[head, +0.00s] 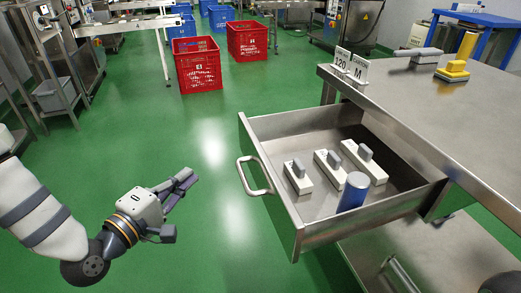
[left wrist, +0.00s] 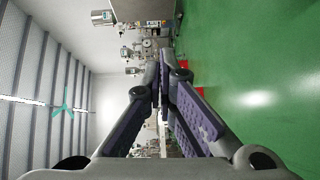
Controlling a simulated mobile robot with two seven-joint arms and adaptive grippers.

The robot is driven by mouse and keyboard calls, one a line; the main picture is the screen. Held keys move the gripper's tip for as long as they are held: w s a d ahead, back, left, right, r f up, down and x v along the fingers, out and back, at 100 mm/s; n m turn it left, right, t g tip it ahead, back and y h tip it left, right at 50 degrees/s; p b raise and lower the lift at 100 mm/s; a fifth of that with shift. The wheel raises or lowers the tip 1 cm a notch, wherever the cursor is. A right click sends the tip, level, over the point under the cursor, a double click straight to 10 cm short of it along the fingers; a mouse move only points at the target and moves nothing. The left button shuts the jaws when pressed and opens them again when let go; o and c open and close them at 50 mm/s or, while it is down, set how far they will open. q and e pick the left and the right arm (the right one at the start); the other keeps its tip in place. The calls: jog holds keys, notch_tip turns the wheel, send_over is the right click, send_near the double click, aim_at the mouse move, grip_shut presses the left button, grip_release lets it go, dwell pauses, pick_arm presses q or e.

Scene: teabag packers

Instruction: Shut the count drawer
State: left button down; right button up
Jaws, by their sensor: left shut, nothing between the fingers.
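The count drawer (head: 272,122) is a steel drawer pulled well out from under the steel table (head: 440,120) in the head view. Its bar handle (head: 252,176) is on the front panel, facing left. Inside lie three white blocks with grey grips (head: 329,168) and an upright blue cylinder (head: 352,192). My left gripper (head: 186,184) is left of the handle, apart from it, with its fingers pointing toward the drawer front. It is shut and empty. In the left wrist view its purple-padded fingers (left wrist: 162,78) meet at the tips; the drawer does not show there. My right gripper is not seen.
A sign reading 120 (head: 348,65) stands on the table's far corner, with a yellow-handled tool (head: 455,68) and a grey-handled one (head: 416,53) to its right. Red crates (head: 198,66) stand on the green floor farther back. The floor between gripper and drawer is clear.

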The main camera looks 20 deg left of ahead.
pick_arm(q)
jog(key=w+d, duration=0.2)
jog(key=w, duration=0.4)
jog(key=w+d+r+b, duration=0.1)
jog(key=w+d, duration=0.2)
jog(key=w, duration=0.3)
jog(key=shift+w+r+t, duration=0.25)
jog(key=shift+r+t, duration=0.05)
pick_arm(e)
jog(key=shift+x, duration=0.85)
